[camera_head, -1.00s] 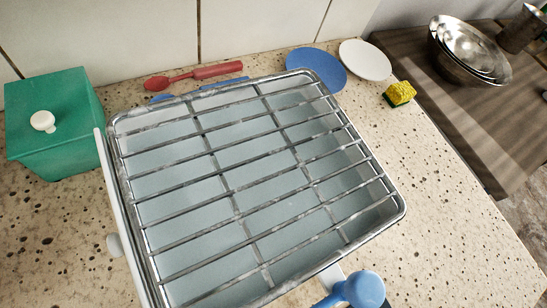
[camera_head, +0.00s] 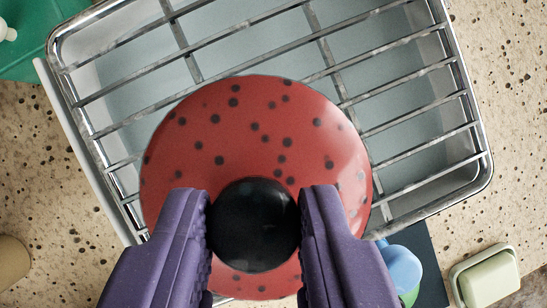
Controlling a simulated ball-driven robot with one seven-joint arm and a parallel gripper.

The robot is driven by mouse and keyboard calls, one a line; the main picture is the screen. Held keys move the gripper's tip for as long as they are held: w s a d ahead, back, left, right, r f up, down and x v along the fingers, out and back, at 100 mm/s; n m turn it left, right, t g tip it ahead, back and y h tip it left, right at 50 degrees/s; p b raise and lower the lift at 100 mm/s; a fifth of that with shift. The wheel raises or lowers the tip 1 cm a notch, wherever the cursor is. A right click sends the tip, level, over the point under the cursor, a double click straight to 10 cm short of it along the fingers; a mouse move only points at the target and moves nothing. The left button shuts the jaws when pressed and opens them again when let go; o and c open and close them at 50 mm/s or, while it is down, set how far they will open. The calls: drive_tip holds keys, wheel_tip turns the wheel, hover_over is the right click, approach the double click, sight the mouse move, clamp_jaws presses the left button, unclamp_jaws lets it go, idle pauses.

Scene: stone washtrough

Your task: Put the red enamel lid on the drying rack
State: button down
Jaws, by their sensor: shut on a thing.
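The red enamel lid (camera_head: 245,125) is round and red with dark spots and has a black knob (camera_head: 253,225). My gripper (camera_head: 254,226) has purple fingers, shut on the black knob from both sides. The lid shows in front of the near part of the drying rack (camera_head: 415,70), a grid of metal bars over a pale blue-grey basin. The lid hides the rack's near middle. From this view I cannot tell whether the lid touches the bars or is held above them.
A green box (camera_head: 25,35) with a white knob stands at the upper left. At the lower right are a blue rounded thing (camera_head: 402,268) and a pale green soap-like block (camera_head: 485,277). A brown round thing (camera_head: 12,262) is at the left edge. Speckled counter (camera_head: 515,120) is bare at the right.

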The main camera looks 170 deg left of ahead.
drive_tip(key=shift+f, duration=1.15)
drive_tip(key=shift+f+b, duration=0.1)
drive_tip(key=shift+b, duration=0.2)
drive_tip(key=shift+f, duration=0.15)
drive_tip(key=c, duration=0.8)
unclamp_jaws()
drive_tip(key=shift+r, duration=0.45)
drive_tip(key=p+v, duration=0.3)
drive_tip(key=v, duration=0.8)
drive_tip(key=shift+s+a+r, duration=0.1)
drive_tip(key=shift+s+r, duration=0.05)
drive_tip(key=shift+r, duration=0.15)
